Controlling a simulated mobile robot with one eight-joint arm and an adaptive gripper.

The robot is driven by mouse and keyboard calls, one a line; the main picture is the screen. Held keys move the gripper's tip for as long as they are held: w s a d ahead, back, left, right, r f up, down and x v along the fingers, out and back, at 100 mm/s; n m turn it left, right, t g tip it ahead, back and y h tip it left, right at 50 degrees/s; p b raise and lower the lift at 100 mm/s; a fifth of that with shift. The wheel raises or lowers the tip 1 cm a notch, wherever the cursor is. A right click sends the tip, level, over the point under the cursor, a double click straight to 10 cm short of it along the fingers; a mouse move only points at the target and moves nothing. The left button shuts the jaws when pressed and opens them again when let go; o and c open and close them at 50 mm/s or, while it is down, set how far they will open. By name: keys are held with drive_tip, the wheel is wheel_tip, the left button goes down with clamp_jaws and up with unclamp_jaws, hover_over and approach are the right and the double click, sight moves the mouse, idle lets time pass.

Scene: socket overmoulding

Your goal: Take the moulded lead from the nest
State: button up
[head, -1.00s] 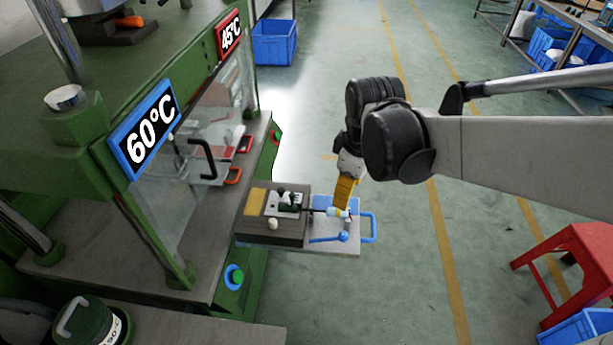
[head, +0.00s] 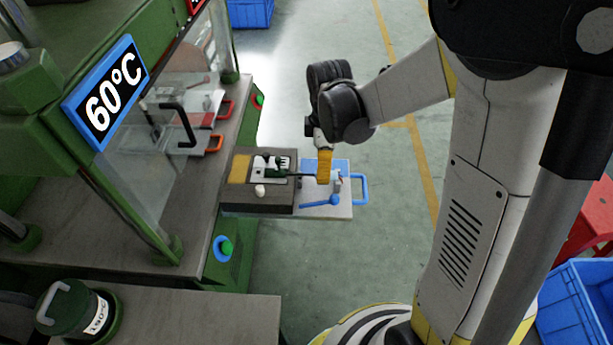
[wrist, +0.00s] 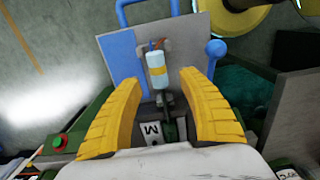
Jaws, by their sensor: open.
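In the wrist view my open gripper (wrist: 160,82) has one finger on each side of the lead, with visible gaps.
A dark block (head: 258,206) with a pale insert adjoins the plate's left side. The green press with a 60°C sign (head: 104,104) and clear guard stands at left. A blue loop handle (head: 360,189) sticks out at the plate's right. Open floor lies beyond.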

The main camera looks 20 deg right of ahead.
wheel_tip(320, 180, down, 4)
drive_tip(key=shift+w+r+b, duration=0.15)
drive_tip(key=shift+b, duration=0.55)
drive_tip(key=shift+r, duration=0.1)
clamp_jaws()
drive_tip(key=shift+r, duration=0.15)
